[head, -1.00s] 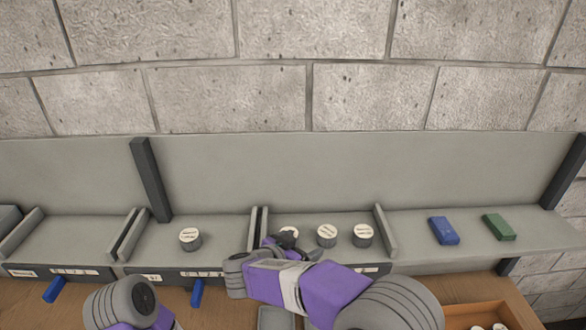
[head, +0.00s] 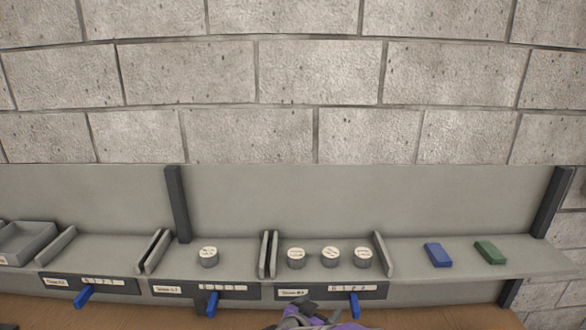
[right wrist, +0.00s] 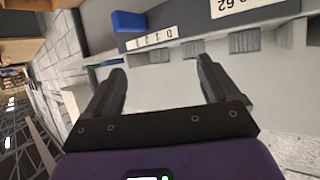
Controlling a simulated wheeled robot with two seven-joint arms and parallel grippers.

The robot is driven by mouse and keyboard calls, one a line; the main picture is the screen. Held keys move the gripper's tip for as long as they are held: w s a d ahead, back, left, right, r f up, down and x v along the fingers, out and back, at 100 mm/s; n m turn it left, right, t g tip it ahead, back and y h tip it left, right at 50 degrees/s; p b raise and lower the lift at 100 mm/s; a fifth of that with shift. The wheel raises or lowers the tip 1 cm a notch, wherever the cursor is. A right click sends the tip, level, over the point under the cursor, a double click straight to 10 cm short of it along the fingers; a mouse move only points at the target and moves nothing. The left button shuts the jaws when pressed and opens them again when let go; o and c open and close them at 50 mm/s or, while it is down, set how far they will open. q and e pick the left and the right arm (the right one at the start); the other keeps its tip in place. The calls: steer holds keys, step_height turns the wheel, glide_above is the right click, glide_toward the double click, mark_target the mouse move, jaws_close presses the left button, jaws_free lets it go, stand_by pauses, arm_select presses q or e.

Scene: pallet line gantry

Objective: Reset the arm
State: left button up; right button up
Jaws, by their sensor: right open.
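My right gripper (head: 308,308) shows at the bottom edge of the head view, low in front of the shelf. In the right wrist view its two dark fingers (right wrist: 160,85) stand wide apart with nothing between them, so it is open. Most of the purple right arm lies below the head view's frame. My left gripper is not in view.
A grey shelf (head: 410,267) runs along a block wall. Its bays hold one white-topped grey tin (head: 208,257) and three more (head: 330,257). A blue block (head: 438,254) and a green block (head: 490,252) lie right. Blue tabs (head: 355,305) stick out from the labelled front.

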steer(key=d+f+n+y, duration=0.2)
steer(key=d+f, duration=0.1)
steer(key=f, duration=0.7)
steer(key=s+d+f+n+g+y, duration=0.1)
steer(key=s+f+g+y, duration=0.1)
steer(key=s+f, duration=0.45)
steer(key=s+d+f+n+g+y, duration=0.1)
steer(key=s+f+g+y, duration=0.15)
steer(key=f, duration=0.65)
steer(key=s+a+f+g+y, duration=0.1)
steer(key=s+f+g+y, duration=0.15)
steer(key=s, duration=0.75)
steer(key=s+a+f+g+y, duration=0.1)
steer(key=s+f+g+y, duration=0.2)
steer(key=s, duration=0.6)
arm_select(q)
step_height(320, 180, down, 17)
steer(key=b, duration=1.7)
arm_select(e)
step_height(320, 180, down, 18)
steer(key=shift+s+h, duration=0.25)
steer(key=shift+h, duration=0.15)
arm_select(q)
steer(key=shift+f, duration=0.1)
arm_select(e)
steer(key=shift+c, duration=0.3)
